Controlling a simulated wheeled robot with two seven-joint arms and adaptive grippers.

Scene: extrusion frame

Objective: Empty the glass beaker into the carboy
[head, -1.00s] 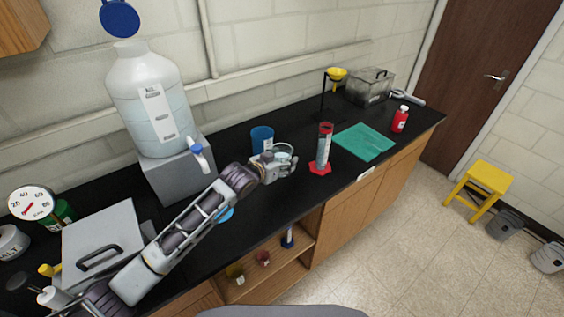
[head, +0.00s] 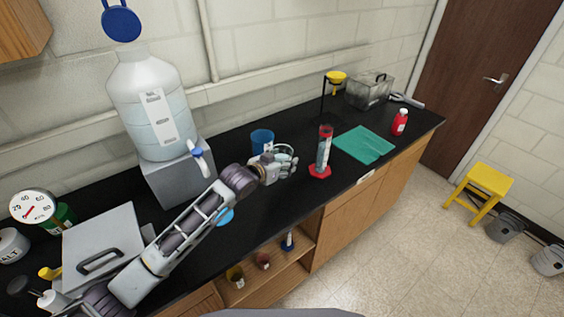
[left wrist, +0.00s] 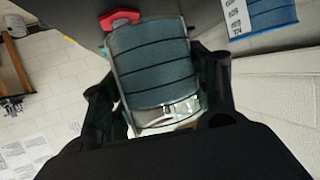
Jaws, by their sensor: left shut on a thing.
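The glass beaker (head: 287,152) is clear and small in the head view, at the middle of the bench, partly hidden by my left gripper (head: 278,166). My left gripper is shut on it. In the left wrist view the beaker (left wrist: 153,62) fills the space between the two fingers (left wrist: 165,108); its wall looks bluish with dark lines, and I cannot tell how full it is. The carboy (head: 149,100) is a large translucent jug with pale liquid and a white label. It stands on a grey block with a blue-handled tap low at its front. My right gripper is not in view.
A blue cup (head: 262,140) stands just behind the gripper. A red-based cylinder (head: 323,150) stands close to its right, before a teal mat (head: 364,144). A blue round thing (head: 121,23) is above the carboy's neck. A grey-lidded box (head: 100,250) is at front left.

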